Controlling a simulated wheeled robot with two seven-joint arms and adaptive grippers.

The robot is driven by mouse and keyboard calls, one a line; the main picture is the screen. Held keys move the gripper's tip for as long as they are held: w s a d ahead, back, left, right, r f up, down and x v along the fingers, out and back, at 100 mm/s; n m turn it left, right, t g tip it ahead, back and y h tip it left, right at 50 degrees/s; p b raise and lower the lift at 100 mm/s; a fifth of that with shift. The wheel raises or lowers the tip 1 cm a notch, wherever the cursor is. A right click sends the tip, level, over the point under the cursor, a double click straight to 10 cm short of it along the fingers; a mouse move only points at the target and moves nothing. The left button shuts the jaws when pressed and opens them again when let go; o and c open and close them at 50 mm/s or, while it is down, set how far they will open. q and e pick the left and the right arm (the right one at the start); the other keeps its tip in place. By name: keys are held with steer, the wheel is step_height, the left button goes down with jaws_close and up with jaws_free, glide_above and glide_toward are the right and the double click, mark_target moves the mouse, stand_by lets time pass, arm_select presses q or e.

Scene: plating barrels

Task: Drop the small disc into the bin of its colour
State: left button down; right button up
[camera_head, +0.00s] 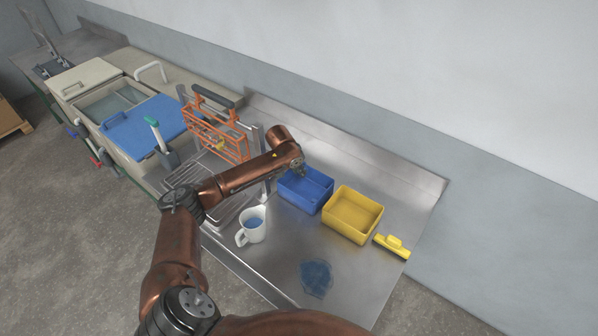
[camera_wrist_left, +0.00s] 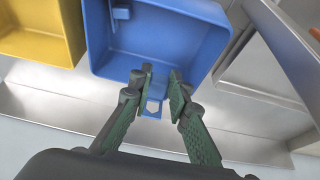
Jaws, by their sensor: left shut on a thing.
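My left gripper (camera_head: 299,173) is over the blue bin (camera_head: 306,195), near its back left side. In the left wrist view the two green fingers (camera_wrist_left: 161,80) stand a little apart in front of the blue bin (camera_wrist_left: 203,40). A small blue piece with a pale hole (camera_wrist_left: 147,106) shows between them. It looks like the small disc, partly hidden by the fingers, and my left gripper is shut on it. The yellow bin (camera_head: 338,231) stands just right of the blue bin. It also shows in the left wrist view (camera_wrist_left: 74,48). My right gripper is out of view.
A white mug (camera_head: 247,236) with blue inside stands left of the bins. A blue patch (camera_head: 317,278) lies on the steel counter (camera_head: 275,265). A yellow tool (camera_head: 393,246) lies right of the yellow bin. An orange rack (camera_head: 215,133) stands behind my forearm.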

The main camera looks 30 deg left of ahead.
arm_select(q)
steer(key=c, duration=1.7)
jaws_free()
steer(key=shift+c, duration=0.2)
steer(key=v, duration=1.2)
